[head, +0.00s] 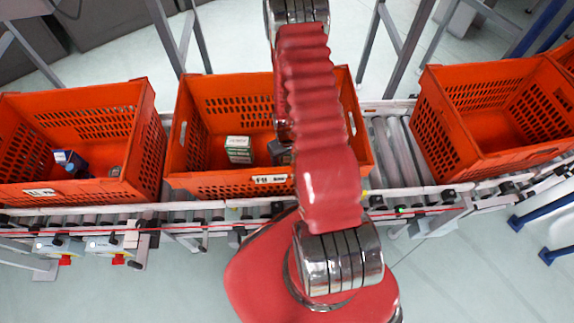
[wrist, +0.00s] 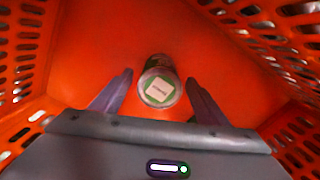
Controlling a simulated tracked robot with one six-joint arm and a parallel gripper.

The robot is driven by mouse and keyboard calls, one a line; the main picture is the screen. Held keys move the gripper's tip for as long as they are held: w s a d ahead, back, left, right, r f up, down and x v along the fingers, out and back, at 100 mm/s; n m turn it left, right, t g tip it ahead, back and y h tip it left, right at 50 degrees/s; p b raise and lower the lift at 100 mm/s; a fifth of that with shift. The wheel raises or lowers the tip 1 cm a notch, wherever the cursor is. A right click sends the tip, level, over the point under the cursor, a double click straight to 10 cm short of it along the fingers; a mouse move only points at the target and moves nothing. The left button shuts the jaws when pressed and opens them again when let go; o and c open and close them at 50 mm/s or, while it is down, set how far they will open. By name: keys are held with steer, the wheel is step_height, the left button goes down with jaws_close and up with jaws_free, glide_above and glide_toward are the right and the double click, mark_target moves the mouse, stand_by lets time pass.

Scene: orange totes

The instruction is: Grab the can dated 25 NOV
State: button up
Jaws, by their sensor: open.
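A can (wrist: 158,88) stands on the floor of an orange tote in the wrist view, seen from above. It has a pale square label with green around it; the print is too small to read. My gripper (wrist: 159,77) is open, with one finger on each side of the can and a gap on both sides. In the head view my arm reaches over the middle orange tote (head: 215,184) and hides part of its inside. The can cannot be made out there.
In the middle tote, a white and green box (head: 238,149) stands left of my arm, by a dark grey shape (head: 280,153) partly hidden. The left tote (head: 135,150) holds a few small items. The right tote (head: 445,130) looks empty. The perforated walls are close around my gripper.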

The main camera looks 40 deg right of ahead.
steer(key=shift+f, duration=1.45)
steer(key=shift+c, duration=0.3)
steer(key=c, duration=1.3)
